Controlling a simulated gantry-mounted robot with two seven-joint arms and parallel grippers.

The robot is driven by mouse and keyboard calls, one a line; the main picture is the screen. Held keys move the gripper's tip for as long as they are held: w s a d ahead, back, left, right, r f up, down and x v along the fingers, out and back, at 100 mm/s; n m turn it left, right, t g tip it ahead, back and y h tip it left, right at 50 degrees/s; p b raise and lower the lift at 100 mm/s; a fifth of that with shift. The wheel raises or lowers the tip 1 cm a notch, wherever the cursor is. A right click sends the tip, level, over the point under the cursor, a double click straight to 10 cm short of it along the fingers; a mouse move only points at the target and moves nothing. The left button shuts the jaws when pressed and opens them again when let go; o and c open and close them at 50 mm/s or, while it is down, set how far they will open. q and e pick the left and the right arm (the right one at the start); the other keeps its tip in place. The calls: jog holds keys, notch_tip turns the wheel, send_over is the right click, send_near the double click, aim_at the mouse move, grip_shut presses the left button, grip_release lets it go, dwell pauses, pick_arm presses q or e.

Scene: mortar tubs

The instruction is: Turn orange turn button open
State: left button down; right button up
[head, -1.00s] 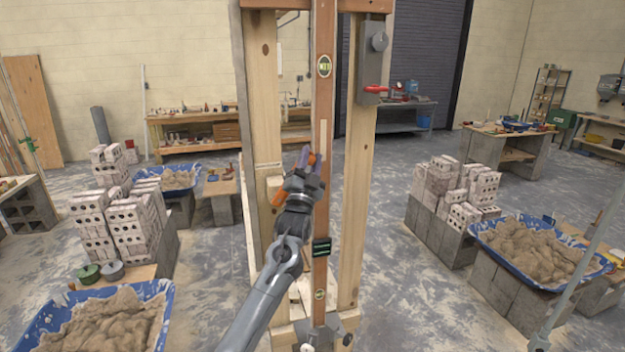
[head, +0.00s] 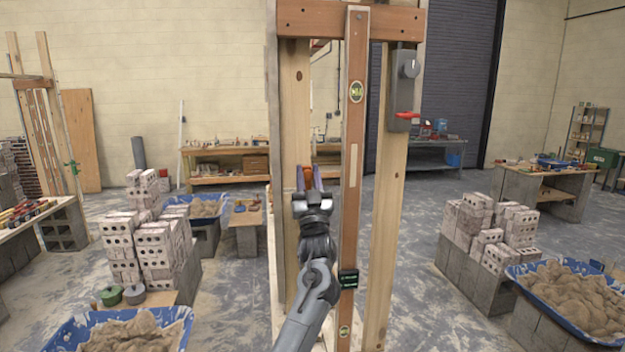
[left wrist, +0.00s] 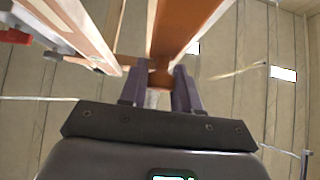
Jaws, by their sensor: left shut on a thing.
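The orange turn button (head: 308,178) shows as a small orange piece between the fingertips of my left gripper (head: 309,177). It is in front of the left wooden post, just left of the long brown level (head: 350,215). My left gripper points upward and is shut on the button. In the left wrist view, the two dark fingers (left wrist: 157,88) stand on either side of an orange-brown piece, the button (left wrist: 160,76). The fingers hide part of the button, so its exact angle is hard to tell. My right gripper is in neither view.
A right post (head: 385,220) carries a grey box (head: 402,85) with a red lever (head: 407,115). A brown crosspiece (head: 300,18) spans the top. Brick stacks (head: 150,235) and mortar tubs (head: 565,295) stand on both sides, clear of the frame. Open floor lies between.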

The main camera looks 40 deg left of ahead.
pick_arm(q)
jog(key=shift+s+a, duration=0.1)
jog(key=shift+a, duration=0.05)
jog(key=c, duration=0.8)
grip_release()
jog(key=shift+s+d+f, duration=0.15)
jog(key=shift+d+f, duration=0.15)
jog(key=shift+f, duration=0.1)
jog(key=b+v, duration=0.2)
jog(key=v, duration=0.7)
jog(key=shift+s+d+f, duration=0.2)
jog(key=shift+d+f, duration=0.05)
jog(key=shift+f, duration=0.05)
